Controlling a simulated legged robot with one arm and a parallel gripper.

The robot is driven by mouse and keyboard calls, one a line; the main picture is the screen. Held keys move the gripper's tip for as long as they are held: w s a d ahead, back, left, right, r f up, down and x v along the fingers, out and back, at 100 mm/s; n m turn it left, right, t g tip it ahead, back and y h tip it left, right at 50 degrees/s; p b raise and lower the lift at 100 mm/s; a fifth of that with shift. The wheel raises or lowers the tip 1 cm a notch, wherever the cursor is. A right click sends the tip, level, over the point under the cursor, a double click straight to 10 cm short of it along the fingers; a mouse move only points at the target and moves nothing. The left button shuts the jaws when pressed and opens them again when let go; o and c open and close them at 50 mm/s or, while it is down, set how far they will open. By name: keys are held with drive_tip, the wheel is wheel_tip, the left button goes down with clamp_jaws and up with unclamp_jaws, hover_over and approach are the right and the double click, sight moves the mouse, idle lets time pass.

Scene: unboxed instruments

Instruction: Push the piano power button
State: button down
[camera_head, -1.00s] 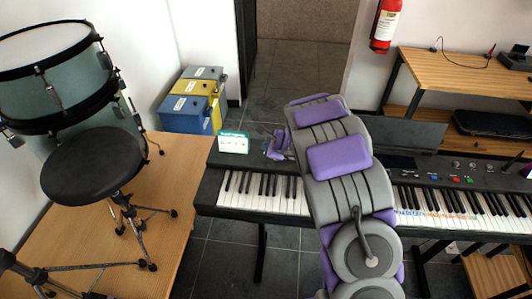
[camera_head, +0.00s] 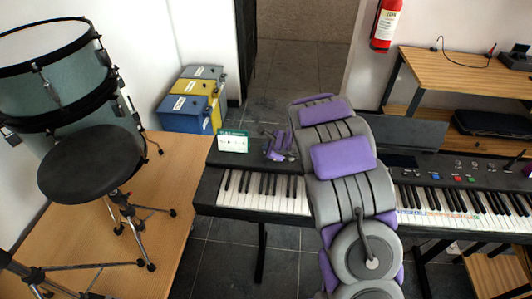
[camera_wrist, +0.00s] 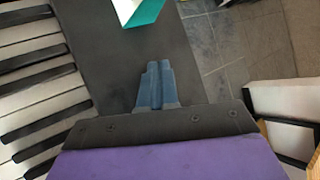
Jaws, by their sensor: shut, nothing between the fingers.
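The black piano (camera_head: 208,187) stretches across the middle of the head view, and its keys and dark top panel (camera_wrist: 95,65) show in the wrist view. I cannot make out which control is the power button; small coloured buttons (camera_head: 456,178) sit on the panel at the right. My gripper (camera_head: 278,147) is above the left part of the piano's top, just right of a green-and-white card. In the wrist view my gripper (camera_wrist: 158,66) is shut and empty, over the dark panel. My arm hides the middle of the piano.
The green-and-white card (camera_head: 233,141) stands on the piano's left end; its edge also shows in the wrist view (camera_wrist: 140,10). A drum stool (camera_head: 90,163) and drum (camera_head: 50,75) are left. A wooden shelf (camera_head: 450,72) stands right, behind the piano. Bare floor lies behind.

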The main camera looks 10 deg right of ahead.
drive_tip(key=shift+f, duration=0.1)
idle(0.5)
drive_tip(key=shift+r, duration=0.6)
wheel_tip(320, 180, up, 6)
drive_tip(key=p, duration=0.4)
idle(0.6)
